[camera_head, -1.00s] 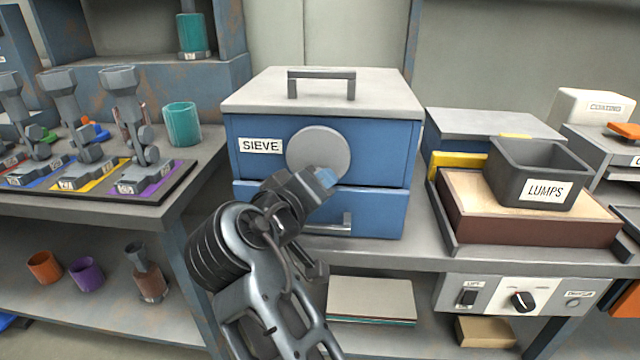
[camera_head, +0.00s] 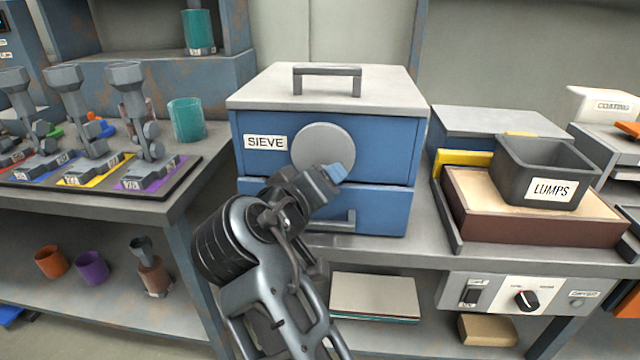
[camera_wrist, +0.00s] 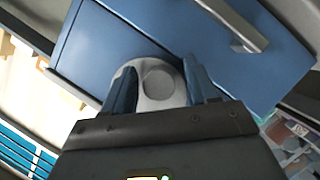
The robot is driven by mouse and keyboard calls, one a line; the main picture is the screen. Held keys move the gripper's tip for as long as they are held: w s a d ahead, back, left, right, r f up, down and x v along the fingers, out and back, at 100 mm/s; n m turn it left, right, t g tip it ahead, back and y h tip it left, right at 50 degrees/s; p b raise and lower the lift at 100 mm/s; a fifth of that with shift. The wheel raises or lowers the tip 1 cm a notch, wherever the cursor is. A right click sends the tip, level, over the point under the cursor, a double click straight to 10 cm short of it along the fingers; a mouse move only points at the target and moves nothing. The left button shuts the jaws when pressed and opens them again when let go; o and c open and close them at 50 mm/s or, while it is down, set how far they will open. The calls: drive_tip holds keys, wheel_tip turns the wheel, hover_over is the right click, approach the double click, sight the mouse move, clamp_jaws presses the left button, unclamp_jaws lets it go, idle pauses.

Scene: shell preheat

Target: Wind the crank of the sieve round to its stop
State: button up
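The sieve (camera_head: 390,150) is a blue box with a grey lid and a front drawer. A round grey crank disc (camera_head: 318,145) sits on its front; the disc's lower right edge is behind my gripper. My gripper (camera_head: 338,173) is at this lower right part of the disc. In the wrist view, my gripper's two blue fingers (camera_wrist: 160,88) stand apart, one on each side of a round grey knob (camera_wrist: 158,80) on the disc (camera_wrist: 150,98). Grey disc shows between knob and fingers, so they look open around it; contact cannot be made out.
The drawer handle (camera_head: 338,222) is just below my gripper. A dark LUMPS bin (camera_head: 510,178) on a brown tray (camera_head: 530,215) stands to the right. Several grey stands and a teal cup (camera_head: 187,120) are on the left bench. The sieve lid has a handle (camera_head: 327,72).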

drive_tip(key=shift+s+r, duration=0.1)
drive_tip(key=v, duration=0.7)
drive_tip(key=shift+s+a+p, duration=0.15)
drive_tip(key=shift+s+p, duration=0.15)
drive_tip(key=shift+p, duration=0.1)
